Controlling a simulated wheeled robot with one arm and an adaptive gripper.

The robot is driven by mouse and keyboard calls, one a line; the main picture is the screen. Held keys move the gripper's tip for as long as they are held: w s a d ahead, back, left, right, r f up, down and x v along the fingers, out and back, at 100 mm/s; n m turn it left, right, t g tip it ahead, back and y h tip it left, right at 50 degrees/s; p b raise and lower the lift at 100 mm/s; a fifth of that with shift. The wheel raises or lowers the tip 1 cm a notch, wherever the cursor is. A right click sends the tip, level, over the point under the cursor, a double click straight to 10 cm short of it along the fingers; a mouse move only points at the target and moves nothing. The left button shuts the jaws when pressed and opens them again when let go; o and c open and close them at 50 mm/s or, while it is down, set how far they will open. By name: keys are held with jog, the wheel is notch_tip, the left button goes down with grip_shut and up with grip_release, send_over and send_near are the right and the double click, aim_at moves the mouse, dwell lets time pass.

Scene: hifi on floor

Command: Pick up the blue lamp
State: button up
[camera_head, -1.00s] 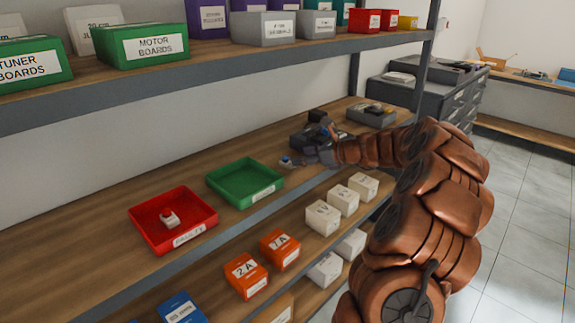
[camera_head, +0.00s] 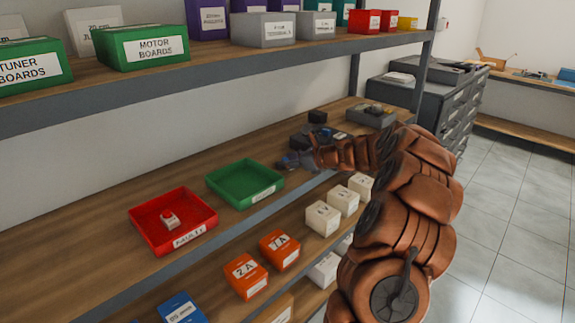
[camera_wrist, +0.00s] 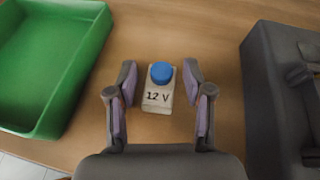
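The blue lamp (camera_wrist: 161,73) is a round blue cap on a pale block marked "12 V", resting on the wooden shelf in the wrist view. My gripper (camera_wrist: 159,80) is open, with one finger on each side of the lamp and a visible gap on both sides. In the head view my gripper (camera_head: 290,161) is low over the middle shelf, right of the green tray, and the lamp is hidden there.
The green tray (camera_head: 263,196) is empty and close on the gripper's left; it also shows in the wrist view (camera_wrist: 68,75). A dark grey device (camera_wrist: 270,90) stands on the right. A red tray (camera_head: 150,242) holds a red lamp (camera_head: 169,219). An upper shelf (camera_head: 250,62) overhangs.

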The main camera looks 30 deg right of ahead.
jog(key=c, duration=0.7)
jog(key=shift+r, duration=0.1)
jog(key=shift+c, duration=0.2)
